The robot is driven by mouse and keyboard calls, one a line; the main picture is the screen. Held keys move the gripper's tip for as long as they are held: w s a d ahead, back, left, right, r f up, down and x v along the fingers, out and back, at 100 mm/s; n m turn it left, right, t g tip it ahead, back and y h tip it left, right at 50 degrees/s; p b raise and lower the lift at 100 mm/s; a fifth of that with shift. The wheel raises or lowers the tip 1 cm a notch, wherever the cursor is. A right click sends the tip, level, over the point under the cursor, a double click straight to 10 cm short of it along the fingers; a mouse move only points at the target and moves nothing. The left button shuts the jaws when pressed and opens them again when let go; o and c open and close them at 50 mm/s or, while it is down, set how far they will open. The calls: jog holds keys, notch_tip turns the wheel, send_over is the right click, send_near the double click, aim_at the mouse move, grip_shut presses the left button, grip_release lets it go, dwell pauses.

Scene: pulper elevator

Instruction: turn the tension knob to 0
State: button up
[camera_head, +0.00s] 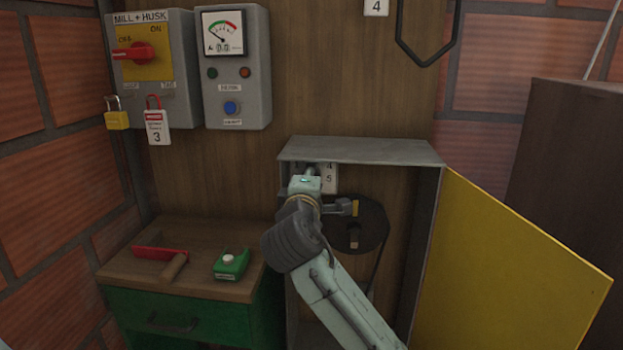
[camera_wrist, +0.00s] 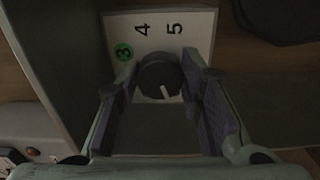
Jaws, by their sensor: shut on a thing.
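The tension knob (camera_wrist: 158,74) is a dark round knob with a white pointer line, seen in the wrist view. Its line points toward the bottom of the picture, slightly right, away from the visible numbers. The white scale plate (camera_wrist: 190,50) shows a green-ringed 3, a 4 and a 5; the rest of the scale is hidden. My gripper (camera_wrist: 164,78) has one finger on each side of the knob and is shut on it. In the head view, part of the plate (camera_head: 330,178) shows inside the grey box, while my wrist hides the knob.
The grey box (camera_head: 360,150) has its yellow door (camera_head: 510,270) open to the right. A dark pulley wheel (camera_head: 370,225) is inside it, close beside my wrist. At left, a small cabinet (camera_head: 205,285) bears a red-and-wood tool (camera_head: 172,267) and a green device (camera_head: 231,264).

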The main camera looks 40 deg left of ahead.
jog(key=shift+n, duration=0.4)
jog(key=o, duration=1.2)
jog(key=v, duration=1.2)
jog(key=shift+s, duration=0.1)
